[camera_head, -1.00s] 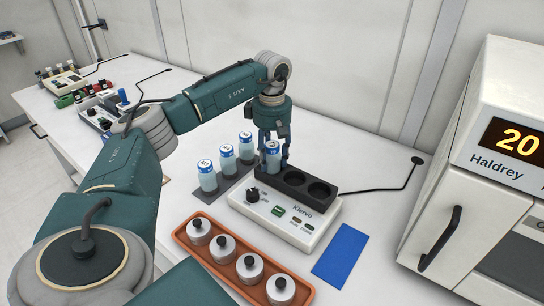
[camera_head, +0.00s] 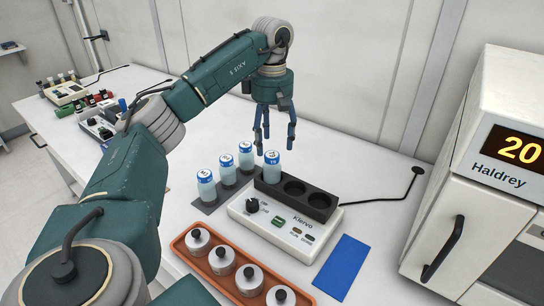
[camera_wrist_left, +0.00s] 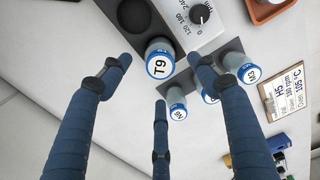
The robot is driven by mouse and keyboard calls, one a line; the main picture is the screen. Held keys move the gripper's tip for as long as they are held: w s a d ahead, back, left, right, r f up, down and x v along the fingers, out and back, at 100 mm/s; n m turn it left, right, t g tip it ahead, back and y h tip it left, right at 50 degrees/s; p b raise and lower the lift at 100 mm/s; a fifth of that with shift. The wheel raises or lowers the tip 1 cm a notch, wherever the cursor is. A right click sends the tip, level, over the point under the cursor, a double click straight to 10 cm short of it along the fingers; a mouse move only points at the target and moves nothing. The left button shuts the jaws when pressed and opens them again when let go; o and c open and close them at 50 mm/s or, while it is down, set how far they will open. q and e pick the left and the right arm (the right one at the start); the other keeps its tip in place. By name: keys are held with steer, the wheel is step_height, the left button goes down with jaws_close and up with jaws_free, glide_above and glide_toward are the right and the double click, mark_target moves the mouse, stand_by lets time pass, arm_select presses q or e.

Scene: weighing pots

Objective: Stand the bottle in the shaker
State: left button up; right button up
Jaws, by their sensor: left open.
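The shaker (camera_head: 268,228) is a white unit marked Klervo with a knob, buttons and a black block (camera_head: 319,201) with round wells. A bottle (camera_head: 272,168) with a blue-rimmed white cap stands upright in the block's leftmost well; the other two wells are empty. In the left wrist view its cap (camera_wrist_left: 159,60) reads T9. My left gripper (camera_head: 275,146) is open and empty above the bottle, fingers pointing down and clear of it. The bottle's lower part is hidden in the block. My right gripper is not in view.
Three similar bottles (camera_head: 227,170) stand on a dark mat (camera_head: 204,208) left of the shaker. An orange tray (camera_head: 206,270) of lidded pots lies in front, with a blue mat (camera_head: 342,266) to the right. A white Haldrey oven (camera_head: 450,195) stands at the right. A black cable (camera_head: 385,200) runs behind.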

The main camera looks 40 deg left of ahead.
arm_select(q)
steer(key=shift+r, duration=1.35)
